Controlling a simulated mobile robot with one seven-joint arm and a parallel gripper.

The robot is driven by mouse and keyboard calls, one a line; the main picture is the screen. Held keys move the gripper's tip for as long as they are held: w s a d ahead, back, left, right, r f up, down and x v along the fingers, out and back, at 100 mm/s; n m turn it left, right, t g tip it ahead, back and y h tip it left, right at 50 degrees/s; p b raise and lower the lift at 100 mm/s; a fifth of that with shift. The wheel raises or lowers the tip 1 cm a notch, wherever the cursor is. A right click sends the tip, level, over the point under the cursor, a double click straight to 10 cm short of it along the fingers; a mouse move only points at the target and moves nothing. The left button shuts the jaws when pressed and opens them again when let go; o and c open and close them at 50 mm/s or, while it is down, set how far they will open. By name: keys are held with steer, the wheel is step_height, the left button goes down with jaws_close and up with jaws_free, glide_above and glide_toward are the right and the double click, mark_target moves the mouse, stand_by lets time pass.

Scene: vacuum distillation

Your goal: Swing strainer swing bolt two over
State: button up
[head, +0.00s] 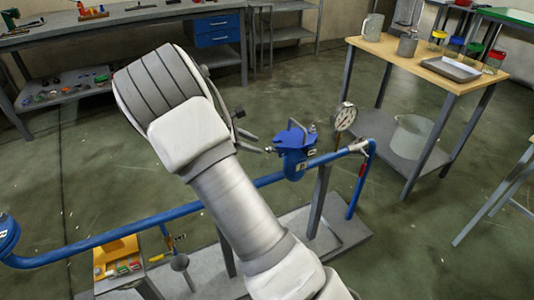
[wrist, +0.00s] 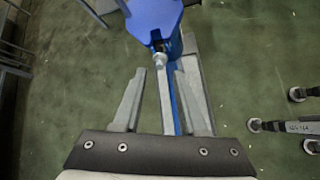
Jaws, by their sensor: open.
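The blue strainer (head: 297,160) sits on the blue pipe right of my gripper (head: 261,144) in the head view. Its blue top (wrist: 153,14) is at the upper middle of the wrist view. A small silver swing bolt (wrist: 160,59) with a rounded end sticks out from the strainer's near side, just beyond my fingertips. It also shows in the head view (head: 270,149) close to the fingers. My gripper (wrist: 160,76) is open, with the bolt end lined up between its fingers and no visible contact. Which numbered bolt this is, I cannot tell.
A round gauge (head: 345,117) stands right of the strainer. The blue pipe (head: 130,229) runs low across the scene above a grey base (head: 340,238). A wooden-topped table (head: 398,57) with vessels is at right; a workbench (head: 130,18) is at back left.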

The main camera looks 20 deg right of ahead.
mark_target(267, 149)
steer(key=b+x, duration=0.1)
steer(key=x, duration=0.6)
jaws_close()
